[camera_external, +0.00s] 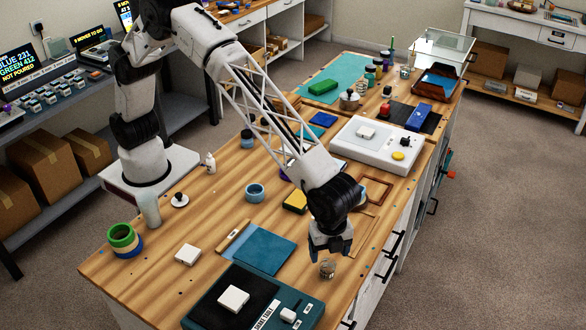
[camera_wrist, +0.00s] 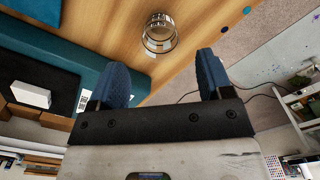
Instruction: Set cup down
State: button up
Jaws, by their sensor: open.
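A small clear cup (camera_external: 328,268) stands on the wooden bench close to its front edge, to the right of a teal-framed device. In the wrist view the cup (camera_wrist: 160,34) appears just beyond the fingertips, roughly centred between them, and its inside looks empty. My gripper (camera_external: 330,250) is over the bench just above and behind the cup. Its two blue fingers are spread apart with nothing between them in the wrist view (camera_wrist: 163,68). The cup looks clear of both fingers.
The teal-framed device (camera_external: 258,304) with a dark pad and a white block lies left of the cup. A blue mat (camera_external: 262,250) lies behind it. A white scale-like unit (camera_external: 352,150) sits farther back. The bench edge is close on the right.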

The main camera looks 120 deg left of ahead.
jog(key=shift+r, duration=2.45)
jog(key=s+a+r+n, duration=0.1)
jog(key=s+a+r, duration=0.4)
jog(key=s, duration=0.5)
jog(key=s+a+r+n+t, duration=0.1)
jog(key=s+a+r+n, duration=0.15)
jog(key=s+r, duration=0.6)
jog(key=s+a+r+n, duration=0.1)
jog(key=s+a+r, duration=0.35)
jog(key=s, duration=0.75)
jog(key=s+a+f+n, duration=0.1)
jog(key=s+a, duration=0.1)
jog(key=s, duration=0.9)
jog(key=s+a+f+n+t, duration=0.1)
jog(key=s+a+f+n, duration=0.1)
jog(key=s, duration=0.9)
jog(key=s+a+f+n, duration=0.1)
jog(key=s+a, duration=0.1)
jog(key=s, duration=0.9)
jog(key=shift+a+f+t, duration=0.3)
